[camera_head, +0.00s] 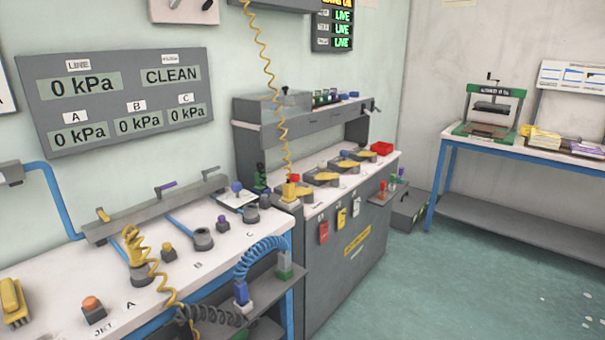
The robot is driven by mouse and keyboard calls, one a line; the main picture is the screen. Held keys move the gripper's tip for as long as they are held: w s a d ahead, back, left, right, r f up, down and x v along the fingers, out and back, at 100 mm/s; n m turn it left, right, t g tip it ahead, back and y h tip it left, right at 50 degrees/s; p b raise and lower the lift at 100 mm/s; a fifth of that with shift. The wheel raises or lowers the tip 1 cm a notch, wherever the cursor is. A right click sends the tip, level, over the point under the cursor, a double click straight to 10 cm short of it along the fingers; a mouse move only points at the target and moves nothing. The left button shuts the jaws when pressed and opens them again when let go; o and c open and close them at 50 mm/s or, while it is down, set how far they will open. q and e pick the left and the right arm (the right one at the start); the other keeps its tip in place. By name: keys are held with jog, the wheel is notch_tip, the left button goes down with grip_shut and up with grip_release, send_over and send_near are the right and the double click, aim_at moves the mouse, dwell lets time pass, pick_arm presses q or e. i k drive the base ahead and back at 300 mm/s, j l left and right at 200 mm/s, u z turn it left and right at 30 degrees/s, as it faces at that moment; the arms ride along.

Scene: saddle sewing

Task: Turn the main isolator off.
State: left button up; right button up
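I cannot pick out the main isolator for certain. A dark status panel (332,30) on the back wall shows a yellow line, cut off at the top, and green LIVE lines. A pale box (183,10) with a red part and a black part is cut off by the top edge, left of centre. A grey wall unit (285,5) with a coiled yellow cord hanging from it is also cut off at the top. Neither of my grippers shows in this view.
A grey gauge board (115,98) reads 0 kPa and CLEAN. Below it a white bench (60,265) holds valves, coloured connectors and coiled hoses. A grey cabinet bench (330,275) stands in the middle. A blue-framed table (520,148) with a green press (490,108) stands right. Green floor (470,290) is open.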

aim_at(294, 178)
jog(key=i+l+u, duration=0.1)
jog(key=i+l, duration=0.7)
